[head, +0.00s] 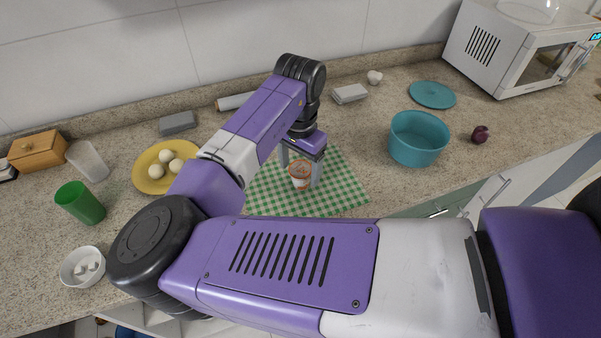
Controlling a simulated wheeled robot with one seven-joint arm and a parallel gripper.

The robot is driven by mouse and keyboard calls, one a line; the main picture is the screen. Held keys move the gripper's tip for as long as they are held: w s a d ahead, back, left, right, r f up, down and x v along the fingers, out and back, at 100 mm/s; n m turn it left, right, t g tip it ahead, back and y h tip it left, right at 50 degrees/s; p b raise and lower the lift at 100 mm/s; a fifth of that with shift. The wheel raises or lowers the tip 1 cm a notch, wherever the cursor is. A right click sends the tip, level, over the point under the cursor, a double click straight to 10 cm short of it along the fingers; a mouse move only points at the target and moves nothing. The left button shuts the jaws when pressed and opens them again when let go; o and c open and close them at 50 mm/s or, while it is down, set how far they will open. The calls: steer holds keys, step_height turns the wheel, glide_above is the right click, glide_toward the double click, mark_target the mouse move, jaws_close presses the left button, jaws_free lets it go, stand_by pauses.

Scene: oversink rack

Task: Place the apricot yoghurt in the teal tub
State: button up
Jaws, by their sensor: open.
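The apricot yoghurt (299,181), a small white cup with orange markings, stands on a green checked cloth (337,193). My gripper (301,176) points down over the cup with its fingers apart, one on each side of it. I cannot tell whether the fingers touch the cup. The teal tub (419,151) stands open on the counter to the right of the cloth, and no contents show in it. A teal round lid (432,94) lies flat behind the tub.
A purple onion-like item (480,134) lies right of the tub, and a microwave (519,50) stands at the back right. A yellow plate (148,185) with several pale round items and a green cup (80,203) are at left. Counter between cloth and tub is clear.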

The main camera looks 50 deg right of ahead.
mark_target(300, 170)
steer(key=shift+f, duration=0.6)
jaws_close()
steer(key=shift+r, duration=0.1)
step_height(300, 170, up, 20)
steer(key=b, duration=0.1)
stand_by(0.4)
